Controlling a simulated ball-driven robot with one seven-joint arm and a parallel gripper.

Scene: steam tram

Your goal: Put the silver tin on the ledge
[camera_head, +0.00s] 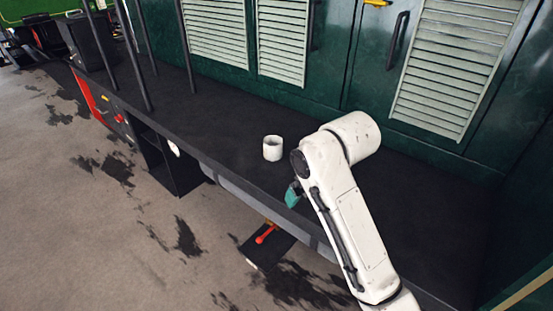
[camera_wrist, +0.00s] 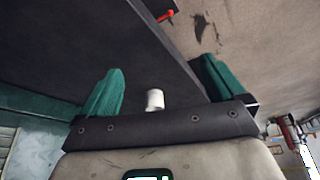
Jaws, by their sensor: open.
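A small pale, whitish-silver tin (camera_head: 272,150) stands upright on the long black ledge (camera_head: 225,125) along the side of the green tram. Its open top shows in the head view. My gripper (camera_head: 292,194) hangs near the front edge of the ledge, to the right of the tin and nearer the camera; only one green finger shows there, and the arm hides the rest. In the wrist view the tin (camera_wrist: 155,99) appears between the two spread green fingers of my gripper (camera_wrist: 162,68), partly hidden by the gripper's dark bar. The gripper is open, and neither finger visibly touches the tin.
Green louvred doors (camera_head: 282,40) rise behind the ledge. Thin dark posts (camera_head: 135,55) stand on it at the left. A step with a red handle (camera_head: 265,235) sits below its front edge. The ledge around the tin is clear.

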